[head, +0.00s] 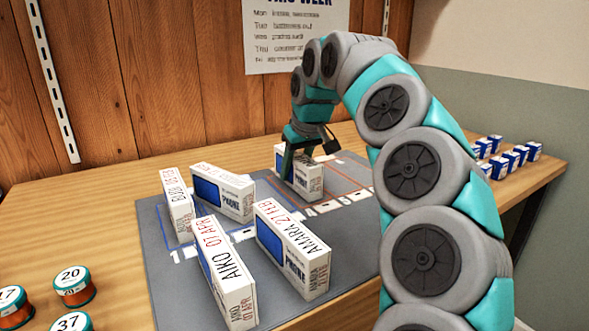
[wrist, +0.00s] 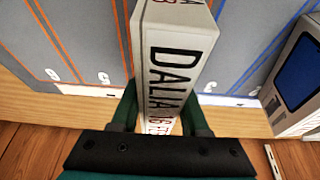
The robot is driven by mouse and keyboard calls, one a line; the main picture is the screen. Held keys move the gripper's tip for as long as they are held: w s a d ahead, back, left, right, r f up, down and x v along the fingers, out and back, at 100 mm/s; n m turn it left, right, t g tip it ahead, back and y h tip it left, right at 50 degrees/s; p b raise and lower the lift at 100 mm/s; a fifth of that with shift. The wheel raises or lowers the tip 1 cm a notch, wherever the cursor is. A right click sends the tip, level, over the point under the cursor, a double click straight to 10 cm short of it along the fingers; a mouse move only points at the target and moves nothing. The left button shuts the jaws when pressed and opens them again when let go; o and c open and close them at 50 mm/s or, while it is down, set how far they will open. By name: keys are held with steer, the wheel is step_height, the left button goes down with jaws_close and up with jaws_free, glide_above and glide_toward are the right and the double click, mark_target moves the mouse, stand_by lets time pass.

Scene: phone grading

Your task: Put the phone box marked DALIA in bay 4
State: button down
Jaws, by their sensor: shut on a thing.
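The white phone box marked DALIA (wrist: 177,60) is between the two fingers of my gripper (wrist: 165,115), with its lettered narrow face toward the wrist camera. In the head view the same box (head: 309,180) stands upright on or just above the grey mat (head: 345,250). My gripper (head: 298,158) is shut on it from above. The box is over the far part of the mat, by the number 4 label (head: 309,212). In the wrist view it covers the mat to the right of the 5 label (wrist: 103,78). I cannot tell whether its base touches the mat.
One box (wrist: 298,75) is right of the DALIA box in the wrist view. Numbered tins (head: 73,286) stand front left; small blue-white boxes (head: 512,158) sit far right.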

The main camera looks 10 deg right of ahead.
steer(key=shift+f, duration=0.2)
steer(key=shift+c, duration=2)
jaws_free()
steer(key=shift+r, duration=0.1)
steer(key=v, duration=1.2)
steer(key=shift+r, duration=0.1)
